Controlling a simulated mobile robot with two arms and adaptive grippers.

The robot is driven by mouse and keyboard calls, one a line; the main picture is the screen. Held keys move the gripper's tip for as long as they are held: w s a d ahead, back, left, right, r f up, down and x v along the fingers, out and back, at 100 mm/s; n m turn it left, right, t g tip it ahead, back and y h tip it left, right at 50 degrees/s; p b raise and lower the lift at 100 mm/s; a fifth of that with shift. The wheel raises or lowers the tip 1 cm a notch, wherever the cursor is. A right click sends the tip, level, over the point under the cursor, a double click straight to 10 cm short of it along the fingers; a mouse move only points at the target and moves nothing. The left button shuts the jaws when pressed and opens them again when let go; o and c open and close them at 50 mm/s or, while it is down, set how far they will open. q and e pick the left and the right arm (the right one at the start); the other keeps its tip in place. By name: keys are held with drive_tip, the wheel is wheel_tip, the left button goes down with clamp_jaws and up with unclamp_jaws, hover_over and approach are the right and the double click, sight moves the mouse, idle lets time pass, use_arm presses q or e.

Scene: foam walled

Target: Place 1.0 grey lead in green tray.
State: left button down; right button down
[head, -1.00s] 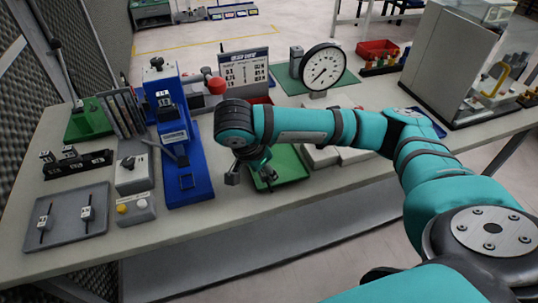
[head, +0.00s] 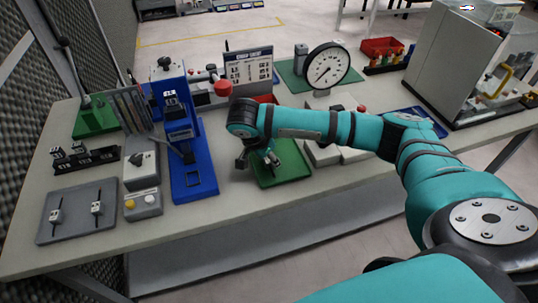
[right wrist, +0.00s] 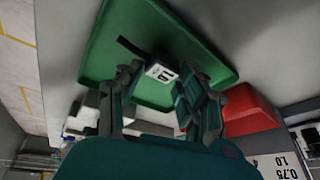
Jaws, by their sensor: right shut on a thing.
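The green tray (head: 292,172) lies on the table just right of the blue press, and fills much of the right wrist view (right wrist: 112,50). My right gripper (head: 258,160) is over its left part, pointing down. In the right wrist view my gripper (right wrist: 160,82) is shut on the 1.0 grey lead (right wrist: 160,72), a small piece with a white "1.0" label and a dark strip sticking out. The lead is in front of the tray's floor; I cannot tell whether it touches it. My left gripper is not in view.
A grey tray (head: 77,222) with two labelled pieces sits at the left. A blue press (head: 190,160) and a switch box (head: 140,170) stand left of the green tray. A red bin (right wrist: 250,110), a dial gauge (head: 326,66) and white blocks (head: 325,152) are near it.

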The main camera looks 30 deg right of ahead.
drive_tip(key=shift+f, duration=0.2)
drive_tip(key=c, duration=0.8)
unclamp_jaws()
drive_tip(key=shift+r, duration=0.1)
drive_tip(key=shift+r, duration=0.15)
drive_tip(key=shift+a+r, duration=0.15)
drive_tip(key=shift+r, duration=0.05)
drive_tip(key=shift+b+v, duration=0.6)
drive_tip(key=shift+v, duration=5.2)
